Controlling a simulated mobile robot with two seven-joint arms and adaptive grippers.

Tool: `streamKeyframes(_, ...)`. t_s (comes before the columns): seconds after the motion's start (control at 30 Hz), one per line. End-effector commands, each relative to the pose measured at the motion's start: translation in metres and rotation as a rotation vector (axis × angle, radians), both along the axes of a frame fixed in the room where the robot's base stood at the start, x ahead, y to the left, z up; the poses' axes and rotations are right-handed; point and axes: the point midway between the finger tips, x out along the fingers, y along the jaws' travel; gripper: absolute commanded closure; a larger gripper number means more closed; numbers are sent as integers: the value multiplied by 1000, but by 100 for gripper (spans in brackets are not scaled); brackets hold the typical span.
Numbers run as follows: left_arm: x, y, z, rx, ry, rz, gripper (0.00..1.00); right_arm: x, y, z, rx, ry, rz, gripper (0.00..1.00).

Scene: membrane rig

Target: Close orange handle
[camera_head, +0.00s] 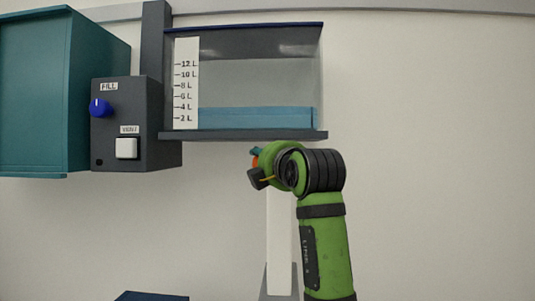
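A small bit of orange (255,162), likely the orange handle, shows just under the tank's base at the left edge of my green wrist. Most of it is hidden behind the wrist, so its position cannot be read. My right arm comes up from the bottom right and bends left there. A dark part of my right gripper (258,178) shows right below the orange bit. The fingers are mostly hidden, and whether they touch the handle cannot be told. My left gripper is not in view.
A clear tank (255,85) with a litre scale holds blue liquid near its bottom. Left of it is a dark control box (160,152) with a blue FILL knob (100,108) and a white VENT button (127,148). A teal cabinet (35,95) stands far left. A pale post (280,235) runs below the tank.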

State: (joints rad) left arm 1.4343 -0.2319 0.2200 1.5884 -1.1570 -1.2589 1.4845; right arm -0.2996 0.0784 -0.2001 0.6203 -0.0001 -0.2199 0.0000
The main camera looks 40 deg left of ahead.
Motion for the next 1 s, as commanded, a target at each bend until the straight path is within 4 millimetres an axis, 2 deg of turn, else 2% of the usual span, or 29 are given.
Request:
streamKeyframes(0.3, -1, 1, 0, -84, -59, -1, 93, 0, 0, 7, 0, 0, 0, 60)
streamKeyframes(0.8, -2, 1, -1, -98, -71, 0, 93, 0, 0, 7, 0, 0, 0, 60)
streamKeyframes(0.83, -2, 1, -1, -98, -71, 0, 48, 0, 0, 7, 0, 0, 0, 60)
streamKeyframes(0.87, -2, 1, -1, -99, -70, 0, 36, 0, 0, 7, 0, 0, 0, 60)
streamKeyframes(1.0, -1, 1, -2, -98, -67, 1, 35, 0, 0, 7, 0, 0, 0, 60)
